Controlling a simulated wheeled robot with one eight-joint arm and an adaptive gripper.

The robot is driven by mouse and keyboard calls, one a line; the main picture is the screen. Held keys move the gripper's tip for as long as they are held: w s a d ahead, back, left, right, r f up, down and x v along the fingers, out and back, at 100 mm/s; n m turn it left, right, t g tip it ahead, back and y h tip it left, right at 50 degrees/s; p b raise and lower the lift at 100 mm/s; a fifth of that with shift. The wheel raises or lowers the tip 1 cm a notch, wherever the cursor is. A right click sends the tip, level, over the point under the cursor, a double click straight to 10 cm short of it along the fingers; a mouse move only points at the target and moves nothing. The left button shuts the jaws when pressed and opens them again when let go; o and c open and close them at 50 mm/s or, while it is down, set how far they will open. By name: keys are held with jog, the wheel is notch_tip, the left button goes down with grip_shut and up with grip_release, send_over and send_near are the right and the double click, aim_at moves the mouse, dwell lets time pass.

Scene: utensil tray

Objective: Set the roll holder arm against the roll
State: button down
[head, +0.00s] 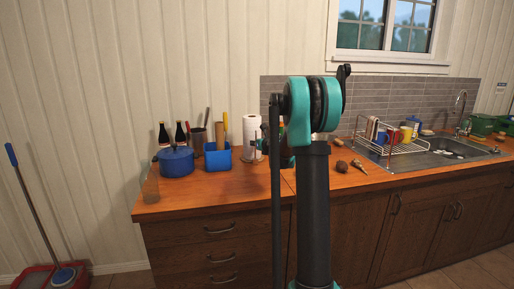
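The white paper roll (251,132) stands upright on the wooden counter, left of my arm. Low at its right side is a small dark shape (259,147); I cannot tell whether it is the roll holder arm or part of my gripper. A teal and dark part of my arm's far end (285,155) shows just right of the roll, mostly hidden behind my nearer arm links. My gripper's fingers cannot be made out, nor whether they touch anything. The gap between the holder arm and the roll is not clear.
Left of the roll stand a blue bin (217,161) with utensils, a blue pot (176,162), dark bottles and a canister. On the right are a dish rack (391,143), mugs and a sink (440,154). Small brown items (342,167) lie on the counter between.

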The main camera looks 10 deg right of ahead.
jog(key=shift+w+r, duration=0.1)
jog(key=shift+w, duration=0.45)
dwell(0.4)
jog(key=c, duration=1.4)
grip_release()
jog(key=v, duration=1.2)
jog(key=shift+c, duration=0.4)
